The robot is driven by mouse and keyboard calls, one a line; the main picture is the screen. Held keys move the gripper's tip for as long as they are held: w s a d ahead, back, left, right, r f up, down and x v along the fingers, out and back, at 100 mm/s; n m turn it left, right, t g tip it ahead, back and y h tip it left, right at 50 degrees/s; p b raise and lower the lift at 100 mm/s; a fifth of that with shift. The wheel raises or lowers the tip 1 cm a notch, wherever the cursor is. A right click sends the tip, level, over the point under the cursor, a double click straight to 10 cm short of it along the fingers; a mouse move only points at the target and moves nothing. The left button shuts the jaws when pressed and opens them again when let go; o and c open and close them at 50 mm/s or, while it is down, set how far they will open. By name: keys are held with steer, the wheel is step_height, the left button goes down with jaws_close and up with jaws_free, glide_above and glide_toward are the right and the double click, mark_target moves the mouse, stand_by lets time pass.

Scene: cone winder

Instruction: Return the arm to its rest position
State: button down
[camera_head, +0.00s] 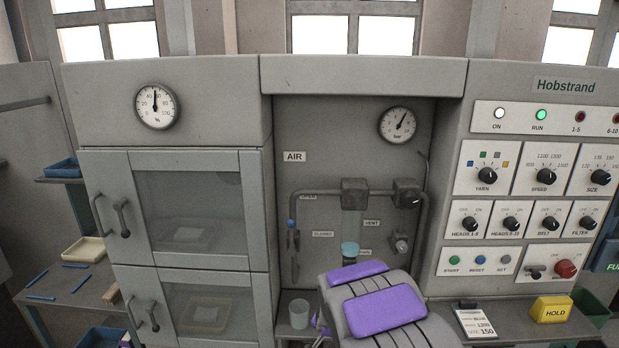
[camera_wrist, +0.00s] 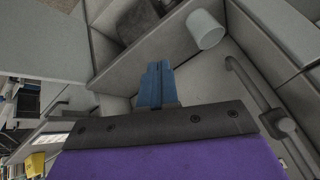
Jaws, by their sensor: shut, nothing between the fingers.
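My arm, grey with purple panels, rises from the bottom centre of the head view in front of the AIR panel (camera_head: 300,225). It hides most of what lies behind it, and my gripper cannot be made out there. In the wrist view my gripper (camera_wrist: 155,72) shows as two blue fingers, side by side and shut with nothing between them.
The same cup (camera_head: 299,313) stands on the ledge left of my arm. Cabinet doors with handles (camera_head: 122,218) are at left, a control panel (camera_head: 530,190) at right. A yellow HOLD block (camera_head: 551,309) and a card (camera_head: 477,322) lie on the right shelf. Pipes (camera_head: 424,240) run behind my arm.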

steer(key=s+d+r+n+g+b, duration=0.1)
steer(key=s+d+r+n+g, duration=0.1)
steer(key=s, duration=1.3)
steer(key=s+d+r+n+g+b, duration=0.1)
steer(key=s+d+r+g, duration=0.2)
steer(key=s, duration=1.2)
steer(key=s+d+r+n+g+b, duration=0.2)
steer(key=s+r, duration=0.4)
steer(key=s, duration=0.9)
steer(key=shift+s+d+n+g, duration=0.25)
steer(key=shift+d+g, duration=0.35)
steer(key=shift+d, duration=0.35)
steer(key=shift+w+r, duration=0.1)
steer(key=shift+w, duration=0.05)
